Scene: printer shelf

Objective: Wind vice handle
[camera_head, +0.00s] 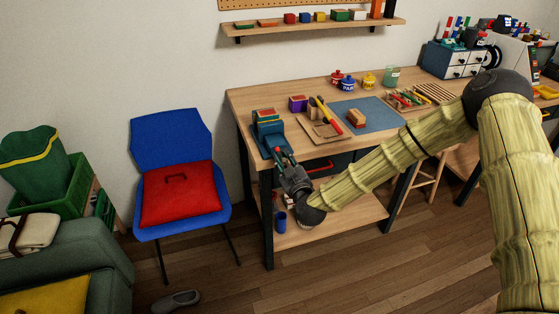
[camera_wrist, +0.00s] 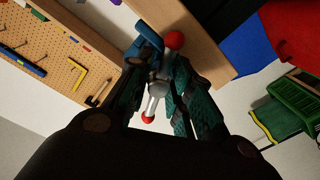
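The blue vice (camera_head: 268,134) is fixed at the left end of the workbench (camera_head: 240,104). In the wrist view, part of its blue body (camera_wrist: 146,45) shows beyond my fingertips. The vice handle (camera_wrist: 156,104) is a silver bar with a red ball at each end, lying tilted in the picture. My gripper (camera_head: 283,163) is at the vice's front, just off the bench edge. In the wrist view, the two fingers of my gripper (camera_wrist: 160,78) flank the handle near its middle. A narrow gap shows between them, and whether they press on the bar is unclear.
A blue chair with a red cushion (camera_head: 180,193) stands left of the bench. A board with a yellow-and-red tool (camera_head: 325,117), a blue mat (camera_head: 367,116) and small jars lie on the bench. A blue cup (camera_head: 281,222) is on the lower shelf (camera_head: 345,218).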

